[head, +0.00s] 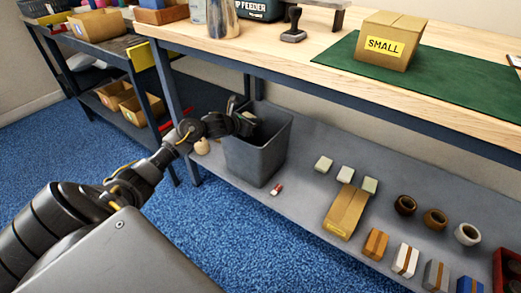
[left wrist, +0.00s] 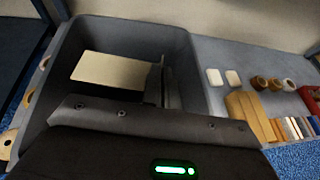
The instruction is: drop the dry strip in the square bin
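The square bin (head: 257,155) is a dark grey open-topped bin on the grey lower shelf; its inside and walls fill the left of the left wrist view (left wrist: 190,75). My left gripper (head: 243,122) is at the bin's mouth, by its left rim. Its dark fingers (left wrist: 164,85) show close together in the left wrist view. A flat cream strip (left wrist: 110,70) reaches out to the left from the fingers, over the bin's inside, and looks held by its right end. In the head view only a small pale bit shows by the fingers. My right gripper is not seen.
On the shelf right of the bin lie pale blocks (head: 324,163), a tan carton (head: 346,211), tape rolls (head: 435,219) and a small red-and-white item (head: 276,189). The wooden bench top (head: 290,60) overhangs behind. A bench leg (head: 176,120) stands left of the bin.

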